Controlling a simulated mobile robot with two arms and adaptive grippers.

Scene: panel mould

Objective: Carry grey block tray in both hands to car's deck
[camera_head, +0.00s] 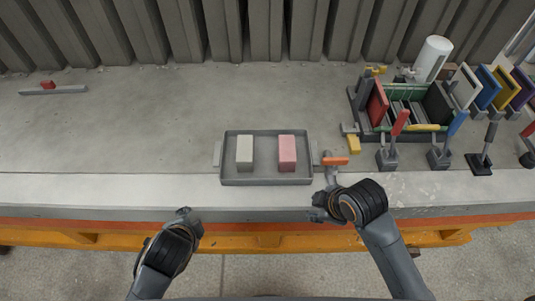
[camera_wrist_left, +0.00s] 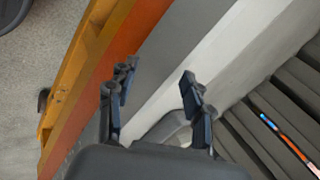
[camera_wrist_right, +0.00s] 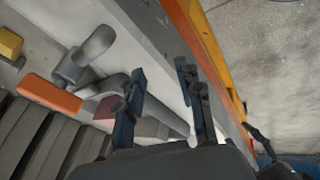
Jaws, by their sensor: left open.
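The grey block tray (camera_head: 267,182) sits on the concrete ledge near its front edge, with a small tab at each side. A pale grey block (camera_head: 244,153) and a pink block (camera_head: 287,153) stand apart inside it. My left gripper (camera_head: 184,214) is in front of and left of the tray, apart from it. Its fingers are spread and empty in the left wrist view (camera_wrist_left: 155,85). My right gripper (camera_head: 322,207) is in front of the tray's right end, apart from it. Its fingers are spread and empty in the right wrist view (camera_wrist_right: 160,85). No car is seen.
A grey tool with an orange handle (camera_head: 335,161) lies between the tray and my right arm. A green-and-black mould (camera_head: 410,92), coloured panels and handled tools crowd the right side. A grey bar with a red piece (camera_head: 48,87) lies far left. The ledge left of the tray is clear.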

